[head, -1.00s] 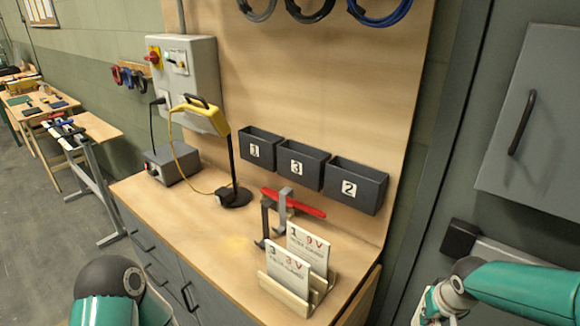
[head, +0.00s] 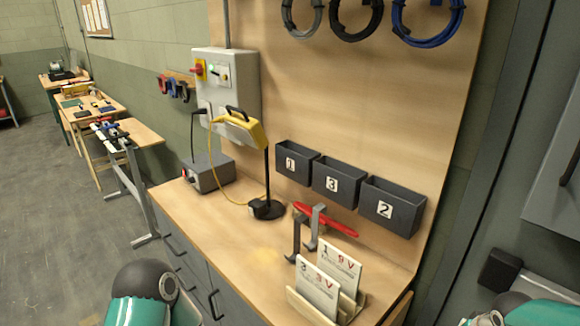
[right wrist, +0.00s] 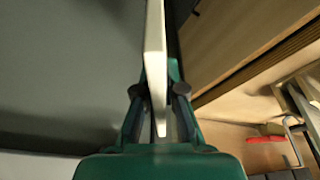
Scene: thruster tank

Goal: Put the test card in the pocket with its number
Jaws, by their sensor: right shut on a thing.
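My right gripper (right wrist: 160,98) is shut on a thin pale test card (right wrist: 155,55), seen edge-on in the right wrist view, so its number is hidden. In the head view three dark wall pockets hang in a row: pocket 1 (head: 303,172), pocket 3 (head: 346,174) and pocket 2 (head: 408,215). Their visible fronts carry number labels. Two more cards, marked 1 9V (head: 342,262) and 3 3V (head: 315,291), stand in a wooden rack (head: 302,308) on the bench. Only part of my left arm shows in the head view; its gripper is out of frame.
A red-handled clamp (head: 340,226) lies behind the rack. A yellow device (head: 240,130) on a black stand (head: 266,208) and a grey box (head: 210,174) occupy the bench's left part. Coiled cables (head: 428,20) hang above the pockets. The bench's middle front is clear.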

